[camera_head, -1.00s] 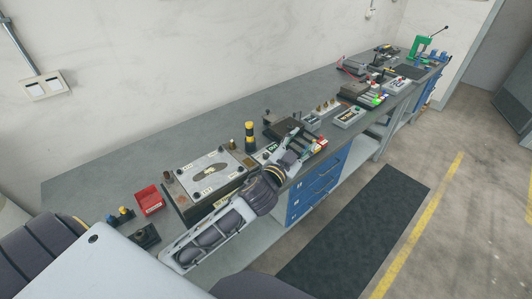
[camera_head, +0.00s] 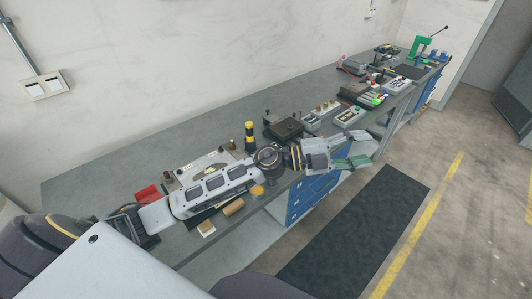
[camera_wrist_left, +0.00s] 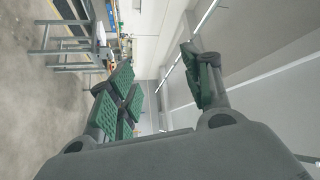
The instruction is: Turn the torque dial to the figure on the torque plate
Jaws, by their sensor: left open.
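My left gripper (camera_head: 354,152) reaches past the front edge of the bench. It is open and empty, its green-padded fingers apart. The fingers also show in the left wrist view (camera_wrist_left: 160,88), with nothing between them. I cannot make out the torque dial or the torque plate for certain in either view. A small grey box with a dark and yellow face (camera_head: 349,115) stands on the bench just beyond the gripper, apart from it. Its figures are too small to read. My left arm hides part of the bench front. My right gripper is not in view.
The grey bench (camera_head: 100,185) runs from near left to far right. A black and yellow post (camera_head: 249,137), a dark block (camera_head: 284,128), a red bin (camera_head: 147,194) and a tan cylinder (camera_head: 233,208) stand on it. A green press (camera_head: 420,46) is at the far end.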

